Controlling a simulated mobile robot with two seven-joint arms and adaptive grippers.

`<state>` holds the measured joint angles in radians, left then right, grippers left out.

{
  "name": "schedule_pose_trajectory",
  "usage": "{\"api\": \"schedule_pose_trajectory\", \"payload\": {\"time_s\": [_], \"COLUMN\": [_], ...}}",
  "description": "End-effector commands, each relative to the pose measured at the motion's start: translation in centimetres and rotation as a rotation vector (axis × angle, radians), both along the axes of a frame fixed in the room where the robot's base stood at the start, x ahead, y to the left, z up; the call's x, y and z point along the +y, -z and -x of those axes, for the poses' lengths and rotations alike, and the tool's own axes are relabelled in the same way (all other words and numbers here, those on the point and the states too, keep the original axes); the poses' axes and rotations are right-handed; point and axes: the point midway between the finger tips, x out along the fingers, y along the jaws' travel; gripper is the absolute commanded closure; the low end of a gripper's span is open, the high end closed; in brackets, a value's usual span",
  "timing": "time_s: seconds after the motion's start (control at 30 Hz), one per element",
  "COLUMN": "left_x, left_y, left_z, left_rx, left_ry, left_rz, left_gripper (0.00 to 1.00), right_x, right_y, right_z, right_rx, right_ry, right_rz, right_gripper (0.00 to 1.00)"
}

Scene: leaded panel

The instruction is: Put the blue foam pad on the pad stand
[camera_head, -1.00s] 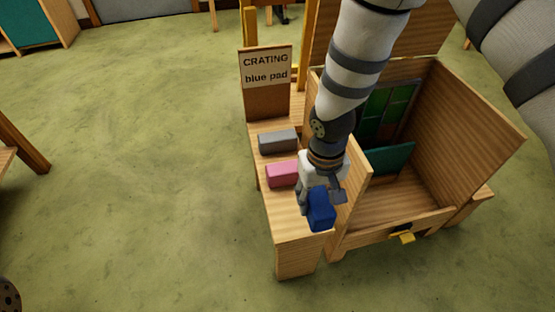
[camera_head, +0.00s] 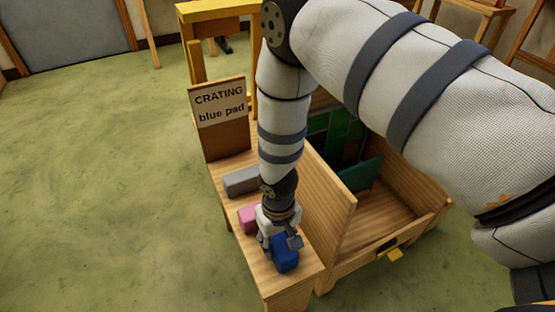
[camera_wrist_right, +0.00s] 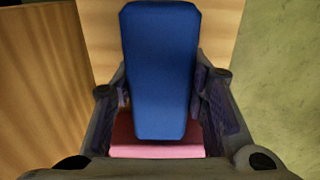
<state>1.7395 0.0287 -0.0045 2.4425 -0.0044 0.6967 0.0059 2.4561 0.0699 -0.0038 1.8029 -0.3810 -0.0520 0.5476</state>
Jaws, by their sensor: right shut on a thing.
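The blue foam pad (camera_head: 286,254) is a dark blue block at the near end of a narrow wooden bench (camera_head: 284,284). My right gripper (camera_head: 281,242) comes down from above and is shut on it. In the right wrist view, the blue pad (camera_wrist_right: 160,70) stands lengthwise between the two fingers (camera_wrist_right: 163,95). I cannot tell whether the pad touches the bench top. A sign on the bench (camera_head: 220,103) reads "CRATING blue pad". I cannot tell which thing is the pad stand. My left gripper is not in view.
A pink block (camera_head: 249,217) lies just behind the gripper, and a grey block (camera_head: 241,181) lies farther back. Right of the bench stands an open wooden crate (camera_head: 330,205) with a leaded panel (camera_head: 338,128) and a green pad (camera_head: 358,176). Open floor lies left.

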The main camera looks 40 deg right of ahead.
Motion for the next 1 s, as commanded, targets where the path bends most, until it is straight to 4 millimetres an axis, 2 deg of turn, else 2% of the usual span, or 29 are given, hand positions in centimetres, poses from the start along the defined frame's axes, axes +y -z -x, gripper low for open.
{"api": "schedule_pose_trajectory", "payload": {"time_s": [0.17,0.2,0.3,0.57,0.63,0.77,0.9,1.0], "left_x": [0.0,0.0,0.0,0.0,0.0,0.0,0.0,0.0], "left_y": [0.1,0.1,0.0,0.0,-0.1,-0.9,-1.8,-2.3], "left_z": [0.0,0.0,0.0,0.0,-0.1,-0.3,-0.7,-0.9], "left_rx": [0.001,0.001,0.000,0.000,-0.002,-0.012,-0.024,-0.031], "left_ry": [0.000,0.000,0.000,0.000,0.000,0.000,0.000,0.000], "left_rz": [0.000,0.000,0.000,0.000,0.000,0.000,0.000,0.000], "left_gripper": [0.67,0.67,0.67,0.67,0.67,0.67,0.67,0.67], "right_x": [0.0,0.0,0.0,0.0,0.0,0.0,0.0,0.0], "right_y": [0.3,0.3,0.2,0.2,-0.3,-3.2,-7.3,-9.7], "right_z": [0.0,0.0,0.0,0.0,0.0,-0.1,-0.1,-0.1], "right_rx": [0.001,0.001,0.001,0.001,0.000,-0.003,-0.005,-0.004], "right_ry": [0.000,0.000,0.000,0.000,0.000,0.001,0.001,0.001], "right_rz": [0.000,0.000,0.000,0.000,0.000,0.000,-0.001,0.000], "right_gripper": [0.78,0.57,0.39,0.39,0.39,0.39,0.39,0.39]}}
